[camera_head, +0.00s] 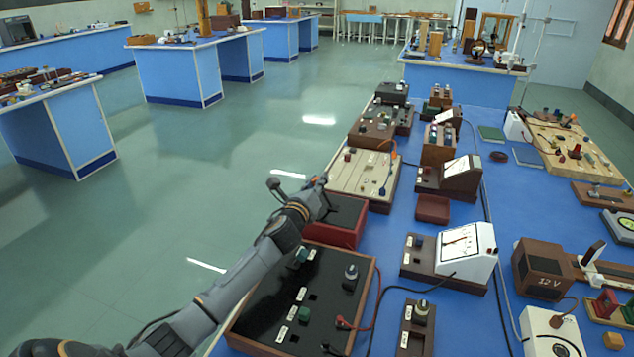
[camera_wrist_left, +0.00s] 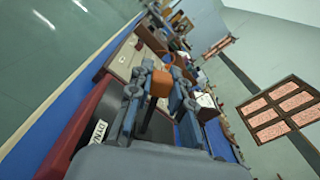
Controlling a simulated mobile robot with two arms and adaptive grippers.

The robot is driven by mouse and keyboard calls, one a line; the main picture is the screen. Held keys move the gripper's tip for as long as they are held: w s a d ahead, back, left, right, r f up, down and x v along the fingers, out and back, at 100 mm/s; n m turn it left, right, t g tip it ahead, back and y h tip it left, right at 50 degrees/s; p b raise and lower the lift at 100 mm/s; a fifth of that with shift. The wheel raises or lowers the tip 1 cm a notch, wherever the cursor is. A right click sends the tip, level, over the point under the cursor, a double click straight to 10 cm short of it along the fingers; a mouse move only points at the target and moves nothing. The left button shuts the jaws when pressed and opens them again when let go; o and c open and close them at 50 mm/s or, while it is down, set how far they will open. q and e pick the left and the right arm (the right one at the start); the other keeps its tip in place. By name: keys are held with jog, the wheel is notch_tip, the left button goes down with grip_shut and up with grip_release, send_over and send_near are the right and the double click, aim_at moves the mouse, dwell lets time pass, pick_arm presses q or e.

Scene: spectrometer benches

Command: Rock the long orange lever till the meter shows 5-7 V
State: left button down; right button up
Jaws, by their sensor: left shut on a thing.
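My left gripper (camera_head: 318,185) reaches over the red box with a black top (camera_head: 345,236), near the bench's left edge. In the left wrist view, my left gripper (camera_wrist_left: 153,95) has its fingers closed on either side of the orange lever end (camera_wrist_left: 160,82), with a dark stem below it. A partly readable label, "DYN…", (camera_wrist_left: 98,134) shows on the box. In the head view the lever is mostly hidden by the gripper. A white meter (camera_head: 466,245) stands on a brown base, and another (camera_head: 457,166) stands farther back. Their needle readings are too small to tell. My right gripper is not in view.
A black-topped panel with knobs (camera_head: 310,300) lies under and beside my left arm. A cream board (camera_head: 364,180) sits just behind the red box. The floor left of the bench is clear.

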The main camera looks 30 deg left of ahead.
pick_arm(q)
jog(key=shift+r, duration=0.1)
jog(key=m+p, duration=0.1)
jog(key=d+r+m+p, duration=0.1)
jog(key=d+m+p, duration=0.1)
jog(key=shift+w+d+r, duration=0.1)
jog(key=shift+w+r, duration=0.05)
jog(key=shift+w, duration=0.1)
jog(key=d+m+p, duration=0.2)
jog(key=shift+w+r+m, duration=0.15)
jog(key=shift+w+m, duration=0.15)
jog(key=d+m, duration=0.1)
jog(key=d+m+p, duration=0.1)
jog(key=m+p, duration=0.1)
jog(key=shift+w+d+f, duration=0.25)
jog(key=shift+w+d, duration=0.05)
jog(key=shift+d, duration=0.1)
jog(key=shift+w+d+f+m+p, duration=0.1)
jog(key=shift+d+f+m+p, duration=0.2)
jog(key=shift+d+m+p, duration=0.35)
jog(key=shift+w+d+f+m+p, duration=0.1)
jog(key=shift+d+f+m+p, duration=0.2)
jog(key=shift+m, duration=0.65)
jog(key=c, duration=1.2)
grip_release()
